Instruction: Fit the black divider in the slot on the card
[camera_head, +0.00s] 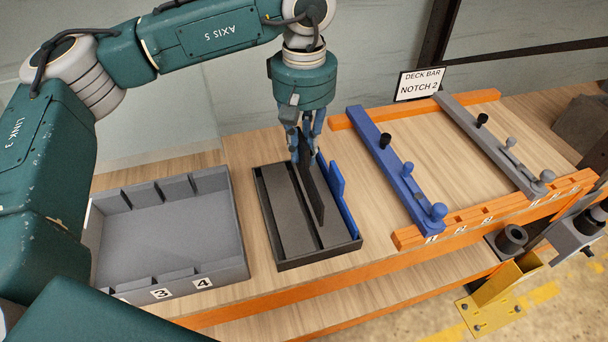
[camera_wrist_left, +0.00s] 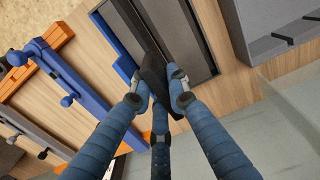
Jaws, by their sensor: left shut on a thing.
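The black divider (camera_head: 314,196) is a thin dark plate in my left gripper (camera_head: 305,150). The blue fingers are shut on its upper end, and it slants over the dark tray (camera_head: 320,256). I cannot tell whether its lower edge touches what is in the tray. The divider (camera_wrist_left: 153,72) also shows between the fingers of my left gripper (camera_wrist_left: 160,92) in the left wrist view. The card (camera_head: 419,84) reads "DECK BAR NOTCH 2". A grey bin (camera_head: 228,277) at left has notched walls; labels 3 and 4 show, and my arm hides its left end.
At right, a blue bar (camera_head: 398,170) and a grey bar (camera_head: 490,145) with knobs span orange notched rails (camera_head: 460,218). Bare wood lies between the bars.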

